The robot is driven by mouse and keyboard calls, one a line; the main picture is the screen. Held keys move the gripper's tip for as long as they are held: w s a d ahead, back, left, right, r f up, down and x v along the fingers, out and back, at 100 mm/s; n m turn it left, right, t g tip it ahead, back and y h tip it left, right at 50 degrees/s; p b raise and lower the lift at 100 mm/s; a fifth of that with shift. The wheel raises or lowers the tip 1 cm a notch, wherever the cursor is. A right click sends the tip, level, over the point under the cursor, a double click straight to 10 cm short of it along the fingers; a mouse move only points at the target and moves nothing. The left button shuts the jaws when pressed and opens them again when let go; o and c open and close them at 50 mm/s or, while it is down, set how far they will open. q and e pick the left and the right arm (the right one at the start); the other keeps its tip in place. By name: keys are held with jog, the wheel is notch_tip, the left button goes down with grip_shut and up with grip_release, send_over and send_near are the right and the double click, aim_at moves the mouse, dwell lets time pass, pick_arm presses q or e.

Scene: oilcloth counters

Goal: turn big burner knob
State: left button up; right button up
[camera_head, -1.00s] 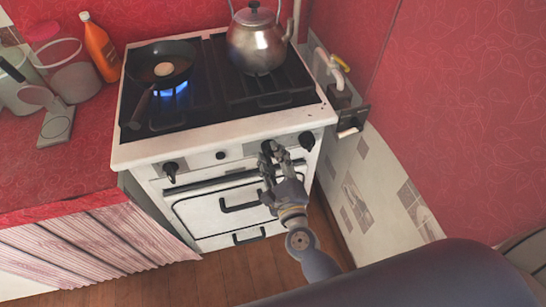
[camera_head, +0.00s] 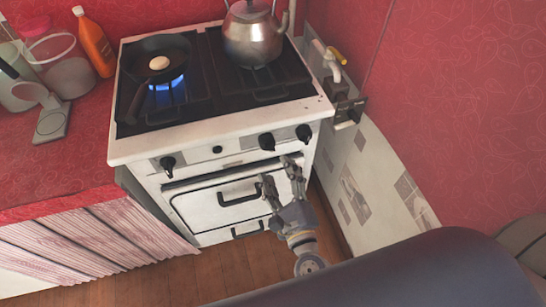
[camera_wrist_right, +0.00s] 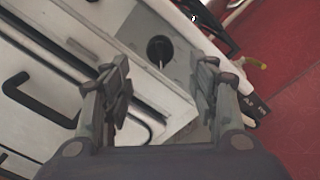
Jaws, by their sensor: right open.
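The white stove (camera_head: 215,133) has three large black knobs on its front panel: a left knob (camera_head: 168,163), a middle knob (camera_head: 266,141) and a right knob (camera_head: 304,133). I cannot tell which one belongs to the big burner. My right gripper (camera_head: 280,175) is open and empty, below the middle and right knobs and in front of the oven door. In the right wrist view one black knob (camera_wrist_right: 160,50) shows beyond the gap between the open fingers (camera_wrist_right: 164,80), apart from them. My left gripper is not in view.
A frying pan (camera_head: 172,52) sits over a blue flame (camera_head: 166,90) at the left. A kettle (camera_head: 254,38) stands at the back right. The oven handle (camera_head: 239,194) sticks out near my right gripper. A tiled wall (camera_head: 365,180) lies to the right.

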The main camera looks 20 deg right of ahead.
jog(key=shift+s, duration=2.25)
jog(key=s+f+n+g+y+p, duration=0.1)
jog(key=s+f+n+g, duration=0.3)
jog(key=f+n, duration=0.8)
jog(key=s+f+n+g+y+p, duration=0.15)
jog(key=s+f+n+g, duration=0.4)
jog(key=f, duration=1.35)
jog(key=s+d+f+n+g, duration=0.2)
jog(key=s+d+f+n, duration=0.1)
jog(key=s+f, duration=0.2)
jog(key=s+d+f+n+g+h, duration=0.1)
jog(key=s+d+f+n+g, duration=0.1)
jog(key=s, duration=0.6)
jog(key=s+d+f+n+g+h, duration=0.1)
jog(key=s+d+f+n+g, duration=0.2)
jog(key=s+d+f+n, duration=0.2)
notch_tip(320, 180, down, 3)
jog(key=shift+s+r+n+p, duration=0.2)
jog(key=shift+s+n+p, duration=0.1)
jog(key=shift+s+n, duration=0.4)
jog(key=shift+w, duration=0.1)
